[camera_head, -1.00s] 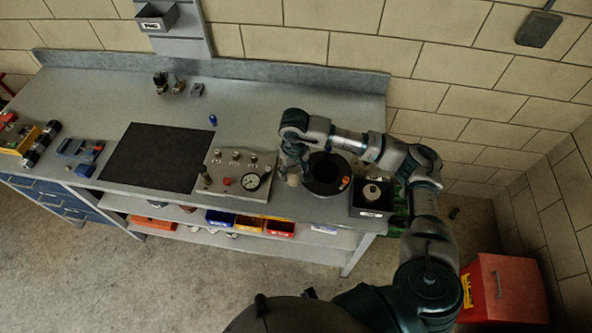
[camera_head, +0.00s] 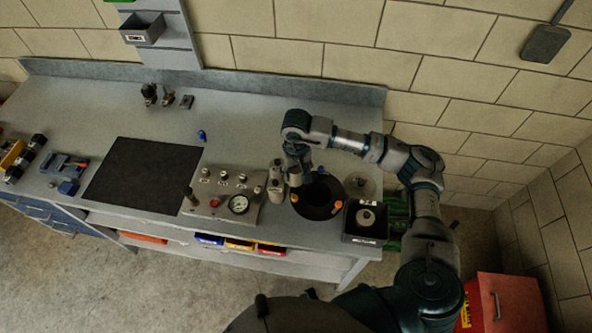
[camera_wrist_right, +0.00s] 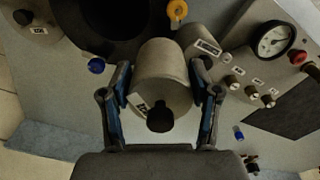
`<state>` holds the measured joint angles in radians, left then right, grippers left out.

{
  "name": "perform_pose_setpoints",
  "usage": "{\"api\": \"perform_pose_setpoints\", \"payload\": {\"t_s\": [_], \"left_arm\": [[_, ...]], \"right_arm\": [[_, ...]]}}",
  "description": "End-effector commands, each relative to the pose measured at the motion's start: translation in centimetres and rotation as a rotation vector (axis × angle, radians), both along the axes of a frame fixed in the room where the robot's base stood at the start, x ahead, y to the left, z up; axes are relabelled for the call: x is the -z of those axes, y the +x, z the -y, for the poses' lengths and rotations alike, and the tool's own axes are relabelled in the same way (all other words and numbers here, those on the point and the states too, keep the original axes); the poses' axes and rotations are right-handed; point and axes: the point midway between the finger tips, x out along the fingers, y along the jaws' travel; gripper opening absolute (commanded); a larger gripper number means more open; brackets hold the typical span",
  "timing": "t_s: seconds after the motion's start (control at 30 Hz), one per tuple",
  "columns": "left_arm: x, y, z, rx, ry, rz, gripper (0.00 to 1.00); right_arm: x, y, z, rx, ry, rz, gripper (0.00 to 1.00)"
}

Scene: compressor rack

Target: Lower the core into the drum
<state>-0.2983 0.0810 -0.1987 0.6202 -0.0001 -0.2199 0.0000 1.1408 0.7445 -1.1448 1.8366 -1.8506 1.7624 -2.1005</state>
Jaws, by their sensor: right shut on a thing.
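My right gripper (camera_head: 296,180) is shut on the core (camera_wrist_right: 165,75), a grey cylinder with a dark knob and a small label; its two fingers clasp its sides in the right wrist view. The drum (camera_head: 312,210) is a dark round vessel with coloured knobs on its rim, on the bench's right part. In the head view the gripper overlaps the drum's far left rim. In the right wrist view the drum (camera_wrist_right: 112,18) is beyond the core, up and left. The core's lower end is hidden, so its height above the drum cannot be told. My left gripper is out of view.
A labelled grey cylinder (camera_wrist_right: 205,50) stands close beside the core in the wrist view. A gauge panel (camera_head: 225,197) lies left of the drum. The black mat (camera_head: 142,178) is clear.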

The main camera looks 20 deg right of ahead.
Motion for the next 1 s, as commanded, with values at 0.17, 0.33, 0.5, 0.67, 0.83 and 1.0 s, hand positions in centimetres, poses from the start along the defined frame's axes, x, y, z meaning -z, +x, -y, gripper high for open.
{"api": "perform_pose_setpoints", "payload": {"t_s": [0.17,0.33,0.5,0.67,0.83,1.0], "left_arm": [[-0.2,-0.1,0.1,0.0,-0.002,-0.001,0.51],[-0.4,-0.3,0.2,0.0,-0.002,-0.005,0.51],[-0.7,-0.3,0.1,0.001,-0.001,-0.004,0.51],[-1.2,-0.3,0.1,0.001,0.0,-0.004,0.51],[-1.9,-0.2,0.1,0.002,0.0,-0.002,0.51],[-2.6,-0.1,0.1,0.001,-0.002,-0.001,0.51]], "right_arm": [[-0.2,-0.2,0.0,0.101,-0.001,0.001,0.0],[-0.1,-0.3,0.4,0.239,0.0,-0.001,0.0],[-0.1,-0.5,1.1,0.431,0.005,-0.004,0.0],[-0.2,-1.0,1.8,0.708,0.006,-0.007,0.0],[-0.3,-1.7,2.9,1.15,0.005,-0.011,0.0],[-0.4,-2.3,3.9,1.619,0.005,-0.013,0.0]]}}
